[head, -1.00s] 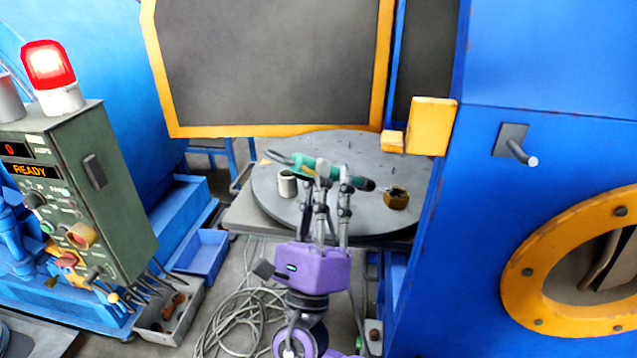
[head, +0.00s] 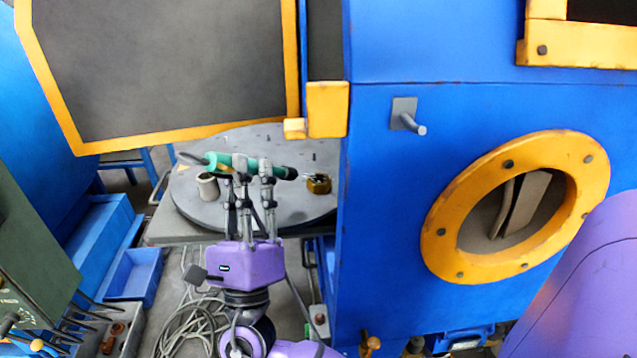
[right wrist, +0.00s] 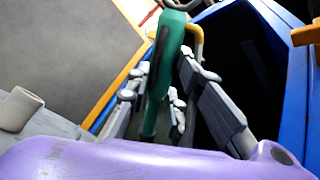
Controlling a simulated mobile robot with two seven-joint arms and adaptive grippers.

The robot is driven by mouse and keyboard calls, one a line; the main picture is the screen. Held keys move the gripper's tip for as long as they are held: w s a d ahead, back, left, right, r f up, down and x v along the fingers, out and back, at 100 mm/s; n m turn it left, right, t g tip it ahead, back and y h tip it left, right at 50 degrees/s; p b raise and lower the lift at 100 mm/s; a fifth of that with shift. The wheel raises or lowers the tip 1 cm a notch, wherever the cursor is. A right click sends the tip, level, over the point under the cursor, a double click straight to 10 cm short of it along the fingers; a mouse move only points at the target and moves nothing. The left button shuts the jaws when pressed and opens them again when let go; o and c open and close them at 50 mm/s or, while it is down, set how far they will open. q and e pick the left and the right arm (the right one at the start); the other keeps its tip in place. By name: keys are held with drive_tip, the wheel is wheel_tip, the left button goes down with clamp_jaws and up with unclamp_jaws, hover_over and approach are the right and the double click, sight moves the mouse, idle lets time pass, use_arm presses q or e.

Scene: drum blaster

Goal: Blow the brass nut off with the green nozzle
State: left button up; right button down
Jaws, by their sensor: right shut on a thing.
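The green nozzle (head: 224,161) is held crosswise over the round grey turntable, its dark tip pointing right. My right gripper (head: 252,172) is shut on it; the right wrist view also shows the green nozzle (right wrist: 165,60) between the fingers. The brass nut (head: 319,184) sits on the turntable just right of the nozzle's tip, with a small gap in the picture. My left gripper is not in view.
The turntable (head: 290,208) also carries a pale cylinder (head: 208,187) at the left. A blue cabinet wall (head: 385,220) with a peg (head: 410,120) and a yellow-ringed porthole (head: 440,235) stands close on the right. A yellow-framed dark door (head: 160,65) hangs behind. Coiled cable (head: 190,325) lies on the floor.

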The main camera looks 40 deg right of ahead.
drive_tip(key=shift+r+p, duration=2.4)
drive_tip(key=shift+r, duration=0.7)
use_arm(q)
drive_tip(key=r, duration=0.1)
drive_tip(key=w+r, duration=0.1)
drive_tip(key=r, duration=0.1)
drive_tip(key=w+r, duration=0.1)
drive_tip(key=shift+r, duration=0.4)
